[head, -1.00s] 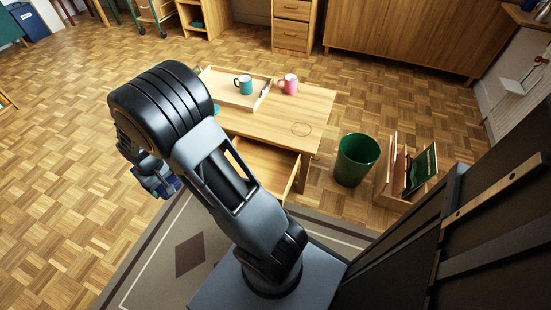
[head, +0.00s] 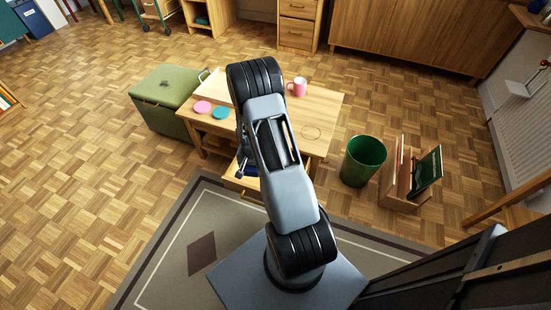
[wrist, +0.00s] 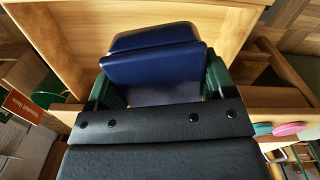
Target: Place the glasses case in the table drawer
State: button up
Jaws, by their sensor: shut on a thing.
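The dark blue glasses case (wrist: 152,76) sits between the green fingers of my gripper (wrist: 160,82) in the wrist view. My gripper is shut on it. In the head view the gripper (head: 243,165) is mostly hidden behind my arm, and only a bit of the case shows. The table drawer (head: 240,187) is pulled open at the table's near side. Its bare wooden interior (wrist: 75,25) shows behind the case in the wrist view. The case appears over the drawer; I cannot tell how high. My arm hides much of the drawer.
The low wooden table (head: 318,115) bears a pink mug (head: 298,87), a pink coaster (head: 202,107), a teal coaster (head: 220,113) and a tray (head: 212,85). A green ottoman (head: 165,95) stands left. A green bin (head: 362,160) and a wooden rack (head: 402,190) stand right.

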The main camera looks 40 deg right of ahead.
jog(key=d+f+m, duration=0.1)
jog(key=f, duration=0.1)
jog(key=s+d+f, duration=0.1)
jog(key=f, duration=0.2)
jog(key=s+d+f+m+b, duration=0.1)
jog(key=f, duration=0.2)
jog(key=shift+s+m, duration=0.25)
jog(key=shift+m, duration=0.05)
jog(key=shift+f+b, duration=0.6)
jog(key=shift+f, duration=1.75)
jog(key=shift+f, duration=0.1)
jog(key=o, duration=1.2)
